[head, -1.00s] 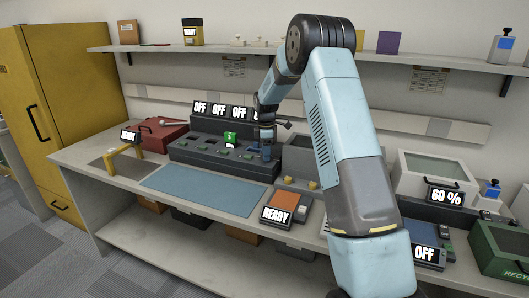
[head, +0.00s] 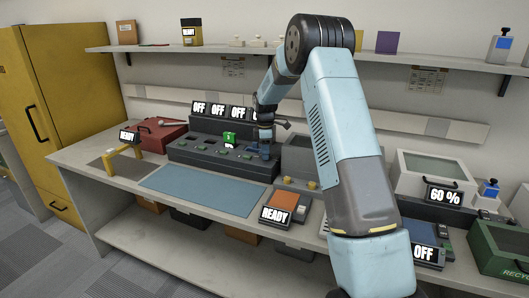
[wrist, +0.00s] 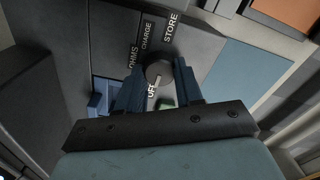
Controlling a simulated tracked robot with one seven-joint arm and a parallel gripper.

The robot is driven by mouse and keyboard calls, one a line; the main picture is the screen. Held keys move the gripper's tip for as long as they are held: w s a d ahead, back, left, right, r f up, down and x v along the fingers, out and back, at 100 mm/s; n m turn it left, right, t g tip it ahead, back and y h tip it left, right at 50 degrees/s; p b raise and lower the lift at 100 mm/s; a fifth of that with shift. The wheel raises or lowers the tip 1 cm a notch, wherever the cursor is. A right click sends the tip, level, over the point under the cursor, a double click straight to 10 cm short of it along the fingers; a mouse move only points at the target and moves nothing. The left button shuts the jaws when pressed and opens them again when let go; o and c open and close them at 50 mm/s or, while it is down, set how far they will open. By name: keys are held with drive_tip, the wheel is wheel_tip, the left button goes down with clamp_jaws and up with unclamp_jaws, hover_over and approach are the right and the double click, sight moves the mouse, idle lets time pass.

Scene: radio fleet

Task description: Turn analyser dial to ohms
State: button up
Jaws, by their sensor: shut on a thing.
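The analyser (head: 215,155) is a long dark grey console on the bench, with several displays along its back; those I can read say OFF. In the wrist view, its dial (wrist: 158,72) is a round grey knob with OFF, OHMS, CHARGE and STORE lettered around it. A pale mark on the knob seems to lie toward OFF. My gripper (wrist: 155,76) points down over the console's right end and is shut on the dial, one dark blue finger on each side. In the head view, my gripper (head: 266,150) hides the dial.
A blue mat (head: 200,190) lies in front of the console. A unit with a READY display (head: 275,214) stands to the right of the mat. A green block (head: 229,138) stands on the console near my gripper. A red case (head: 160,134) lies to the left.

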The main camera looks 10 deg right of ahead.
drive_tip(key=shift+w+r, duration=0.1)
drive_tip(key=shift+w, duration=0.05)
drive_tip(key=m, duration=0.4)
drive_tip(key=shift+w+m, duration=0.1)
drive_tip(key=shift+m, duration=0.2)
drive_tip(key=m, duration=0.4)
drive_tip(key=shift+m, duration=0.3)
drive_tip(key=m, duration=0.4)
drive_tip(key=shift+d, duration=0.15)
drive_tip(key=shift+m, duration=2.1)
drive_tip(key=o, duration=1)
drive_tip(key=shift+o, duration=0.2)
